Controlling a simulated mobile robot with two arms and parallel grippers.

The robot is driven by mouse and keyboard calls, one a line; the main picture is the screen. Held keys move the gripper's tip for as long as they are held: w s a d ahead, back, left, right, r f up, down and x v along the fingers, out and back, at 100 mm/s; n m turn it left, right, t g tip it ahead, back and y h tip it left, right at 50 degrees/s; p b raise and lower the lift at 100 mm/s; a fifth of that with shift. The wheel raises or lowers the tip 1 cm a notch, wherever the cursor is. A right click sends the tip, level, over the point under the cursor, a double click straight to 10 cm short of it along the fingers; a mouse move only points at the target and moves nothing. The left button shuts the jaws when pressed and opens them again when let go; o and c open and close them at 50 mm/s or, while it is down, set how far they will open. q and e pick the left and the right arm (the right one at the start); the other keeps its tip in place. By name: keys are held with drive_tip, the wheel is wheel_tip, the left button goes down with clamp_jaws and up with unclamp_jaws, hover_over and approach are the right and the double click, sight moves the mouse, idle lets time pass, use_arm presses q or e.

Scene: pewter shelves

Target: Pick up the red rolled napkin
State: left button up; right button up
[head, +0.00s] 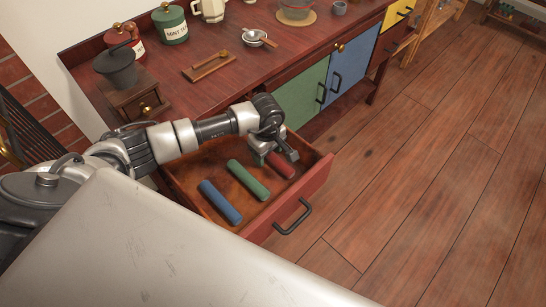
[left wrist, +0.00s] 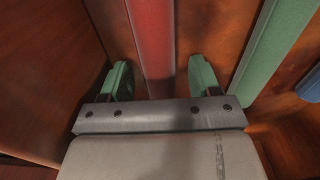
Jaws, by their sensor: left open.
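The red rolled napkin (head: 282,164) lies in the open drawer, at the right end of a row of rolled napkins. In the left wrist view the red napkin (left wrist: 152,45) runs down the middle, between the two green-padded fingers. My left gripper (head: 275,157) is over it in the head view, partly covering it. In the left wrist view the left gripper (left wrist: 160,82) is open, with a gap between each finger and the napkin. My right gripper is in neither view.
A green rolled napkin (head: 248,180) and a blue one (head: 220,202) lie to the left in the same drawer (head: 316,180). The countertop (head: 219,57) above holds canisters, a grinder and a small wooden tray. Wooden floor is clear to the right.

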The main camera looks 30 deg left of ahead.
use_arm(q)
drive_tip(key=shift+c, duration=0.3)
drive_tip(key=c, duration=1)
idle(0.4)
